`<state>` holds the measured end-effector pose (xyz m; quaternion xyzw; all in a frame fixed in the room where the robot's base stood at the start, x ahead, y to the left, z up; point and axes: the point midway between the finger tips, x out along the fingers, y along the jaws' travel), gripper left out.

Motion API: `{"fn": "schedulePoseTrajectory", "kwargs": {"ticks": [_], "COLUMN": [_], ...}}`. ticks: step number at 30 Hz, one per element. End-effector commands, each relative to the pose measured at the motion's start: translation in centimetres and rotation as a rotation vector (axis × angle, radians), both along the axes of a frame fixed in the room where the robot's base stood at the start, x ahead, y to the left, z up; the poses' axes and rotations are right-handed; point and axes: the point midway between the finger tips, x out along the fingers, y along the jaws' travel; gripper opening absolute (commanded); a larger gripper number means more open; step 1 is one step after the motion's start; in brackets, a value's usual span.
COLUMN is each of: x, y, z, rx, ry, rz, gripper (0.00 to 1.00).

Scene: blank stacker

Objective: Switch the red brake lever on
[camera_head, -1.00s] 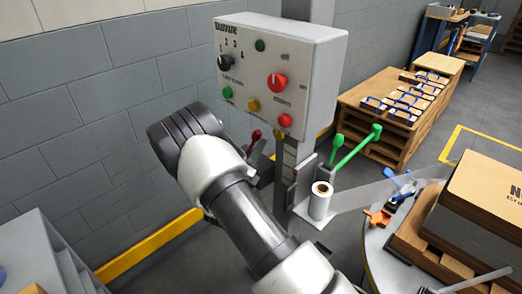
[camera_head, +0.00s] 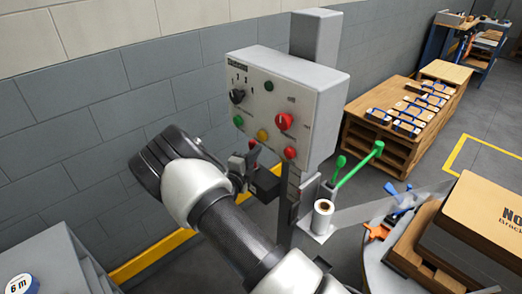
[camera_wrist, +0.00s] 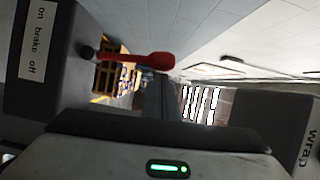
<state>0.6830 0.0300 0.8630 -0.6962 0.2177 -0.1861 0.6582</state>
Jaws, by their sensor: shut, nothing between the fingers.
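The red brake lever (camera_wrist: 140,58) shows in the wrist view. It runs from a black pivot beside a dark box (camera_wrist: 22,90) with the label "on brake off" (camera_wrist: 38,42) to a thick red grip. Which mark it stands at, I cannot tell. In the head view only a bit of its red grip (camera_head: 252,144) shows, just above the dark box (camera_head: 265,186). My gripper (camera_wrist: 158,80) is shut and empty, its dark fingers close below the red grip in the wrist picture. Whether they touch it is unclear. My arm hides much of the gripper in the head view.
A control panel (camera_head: 320,110) with a black knob and several coloured buttons is above the lever on a grey post. Green-knobbed levers (camera_head: 358,165) and a white roll (camera_head: 322,218) are to the right. A dark box marked "wrap" (camera_wrist: 285,120) is at the wrist view's right.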

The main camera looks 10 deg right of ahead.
Motion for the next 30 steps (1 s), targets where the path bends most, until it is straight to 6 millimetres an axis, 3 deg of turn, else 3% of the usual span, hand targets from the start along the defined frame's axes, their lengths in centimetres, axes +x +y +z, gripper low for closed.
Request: {"fn": "schedulePoseTrajectory", "kwargs": {"ticks": [9, 30], "x": [2.2, 3.5], "y": [1.5, 2.5], "z": [0.4, 0.2], "rx": [-0.125, -0.124], "ry": [0.187, 0.187], "rz": [0.002, 0.005], "gripper": [0.0, 0.0]}}
